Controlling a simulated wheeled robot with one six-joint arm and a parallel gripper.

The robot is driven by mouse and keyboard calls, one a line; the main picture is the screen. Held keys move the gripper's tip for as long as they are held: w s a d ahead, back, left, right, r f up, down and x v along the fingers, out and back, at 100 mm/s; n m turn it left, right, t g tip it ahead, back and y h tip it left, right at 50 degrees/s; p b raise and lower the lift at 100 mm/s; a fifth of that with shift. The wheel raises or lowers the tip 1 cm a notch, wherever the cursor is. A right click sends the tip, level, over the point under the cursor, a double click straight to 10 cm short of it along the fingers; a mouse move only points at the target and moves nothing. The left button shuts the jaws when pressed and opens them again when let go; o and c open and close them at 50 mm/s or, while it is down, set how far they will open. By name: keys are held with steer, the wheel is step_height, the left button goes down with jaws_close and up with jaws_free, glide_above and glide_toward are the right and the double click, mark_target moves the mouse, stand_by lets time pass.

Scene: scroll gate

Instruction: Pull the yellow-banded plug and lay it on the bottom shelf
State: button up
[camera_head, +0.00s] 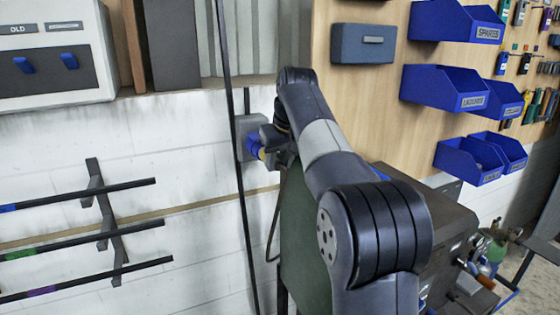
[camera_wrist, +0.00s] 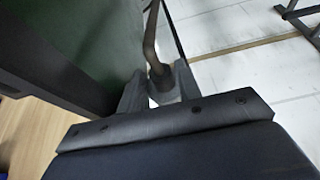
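A blue plug (camera_head: 253,143) with a bit of yellow (camera_head: 262,153) sits at the grey wall socket box (camera_head: 241,128) in the head view. My gripper (camera_head: 272,150) is right at the plug and partly hides it. In the wrist view a brownish cable end (camera_wrist: 157,68) lies between the two fingers of my gripper (camera_wrist: 158,88). A pale gap shows beside the left finger; whether the fingers press on the plug is unclear. Three narrow dark shelves or rails stand on a wall bracket at left; the lowest one (camera_head: 120,271) has a purple mark.
A dark cable or post (camera_head: 237,185) runs down the wall between the bracket (camera_head: 109,225) and my arm. A green panel (camera_head: 296,225) stands just below my arm. A white cabinet (camera_head: 85,60) and a pegboard with blue bins (camera_head: 440,88) flank the socket.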

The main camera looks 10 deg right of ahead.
steer(key=shift+f, duration=0.15)
steer(key=shift+c, duration=0.4)
steer(key=shift+a, duration=0.1)
jaws_close()
steer(key=shift+c, duration=1.4)
jaws_free()
jaws_close()
